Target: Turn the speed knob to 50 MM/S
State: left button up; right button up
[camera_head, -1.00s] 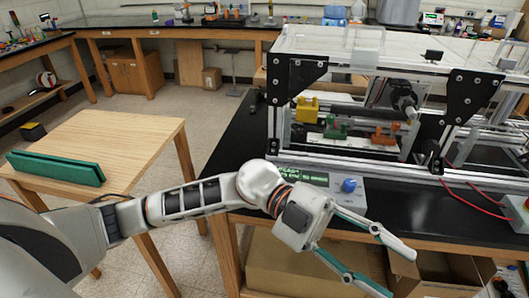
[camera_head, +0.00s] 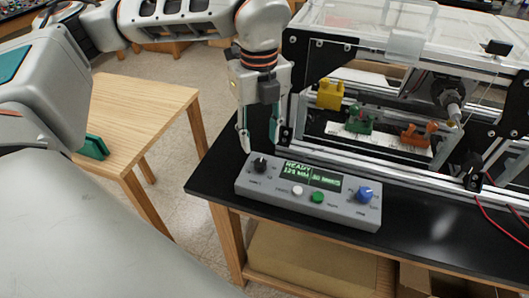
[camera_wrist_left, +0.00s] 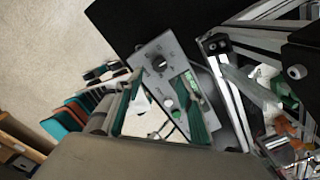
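The grey control box (camera_head: 335,212) sits on the black bench top. It has a black knob (camera_head: 260,165) at its left end, a blue knob (camera_head: 365,194) at its right end, and a lit green display (camera_head: 312,176) reading READY above blurred figures. The knob labels are too small to read. My left gripper (camera_head: 259,143) is open and empty, pointing down just behind the black knob. In the left wrist view, the black knob (camera_wrist_left: 160,63) shows ahead, between the lines of the two fingers. Contact with it cannot be made out. My right gripper is out of view.
The extrusion frame (camera_head: 400,175) stands right behind the box, with yellow (camera_head: 330,95), green (camera_head: 360,120) and orange (camera_head: 415,136) parts inside. A white button (camera_head: 298,190) and a green button (camera_head: 318,197) lie between the knobs. A wooden table (camera_head: 150,100) stands left.

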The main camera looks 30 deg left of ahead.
aim_at(261, 162)
pick_arm(q)
notch_tip(261, 162, down, 7)
jog(key=shift+s+f+p, duration=0.1)
jog(key=shift+f+p, duration=0.05)
jog(key=shift+p, duration=0.15)
grip_shut()
